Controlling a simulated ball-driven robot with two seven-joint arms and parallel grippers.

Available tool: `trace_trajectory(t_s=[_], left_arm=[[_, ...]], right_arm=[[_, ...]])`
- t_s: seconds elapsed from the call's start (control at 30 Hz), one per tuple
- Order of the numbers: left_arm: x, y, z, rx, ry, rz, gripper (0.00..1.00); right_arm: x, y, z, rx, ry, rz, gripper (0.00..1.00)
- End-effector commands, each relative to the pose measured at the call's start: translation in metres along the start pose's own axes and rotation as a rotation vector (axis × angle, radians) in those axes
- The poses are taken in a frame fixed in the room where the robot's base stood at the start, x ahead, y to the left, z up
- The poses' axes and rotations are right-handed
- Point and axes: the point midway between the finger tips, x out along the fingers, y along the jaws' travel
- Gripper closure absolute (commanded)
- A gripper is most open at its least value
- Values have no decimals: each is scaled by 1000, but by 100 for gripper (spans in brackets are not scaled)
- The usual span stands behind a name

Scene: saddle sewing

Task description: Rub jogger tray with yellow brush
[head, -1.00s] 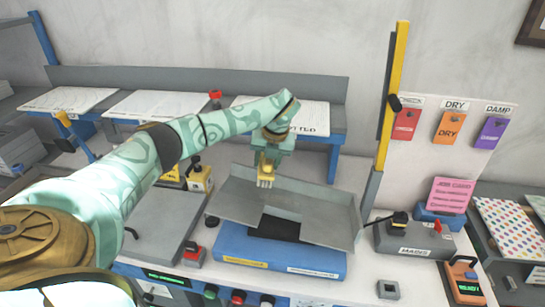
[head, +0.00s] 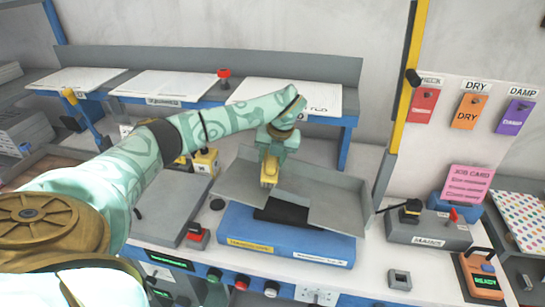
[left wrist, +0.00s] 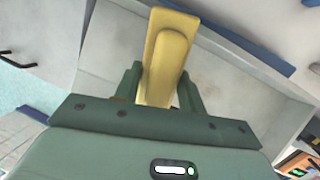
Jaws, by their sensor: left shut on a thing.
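The jogger tray (head: 335,200) is a grey, open, angled tray on a blue base (head: 270,238) in the middle of the head view. My left gripper (head: 272,158) is above the tray's left part. It is shut on the yellow brush (head: 269,173), which points down toward the tray surface. In the left wrist view the yellow brush (left wrist: 168,60) stands between the two green fingers, with the grey tray behind it. I cannot tell whether the bristles touch the tray. My right gripper is not in view.
A yellow and grey post (head: 403,95) stands right of the tray. A grey box with a black knob (head: 428,228) and an orange device (head: 481,275) are at the right. Paper stacks (head: 160,85) lie on the back shelf. Buttons (head: 238,281) line the front edge.

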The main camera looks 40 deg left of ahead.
Motion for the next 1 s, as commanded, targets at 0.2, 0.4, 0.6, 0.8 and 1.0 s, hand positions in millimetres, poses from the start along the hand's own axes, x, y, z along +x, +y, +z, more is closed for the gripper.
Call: trace_trajectory(t_s=[0.2,0.4,0.6,0.8,1.0], left_arm=[[7,1,-4,0,14,10,100],[9,2,-5,1,14,10,100],[7,-6,-7,2,14,9,100],[4,-27,-11,5,14,7,100],[4,-36,-12,4,14,7,100]], right_arm=[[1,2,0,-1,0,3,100],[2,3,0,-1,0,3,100],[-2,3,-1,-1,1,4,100],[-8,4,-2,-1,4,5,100],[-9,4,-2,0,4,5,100]])
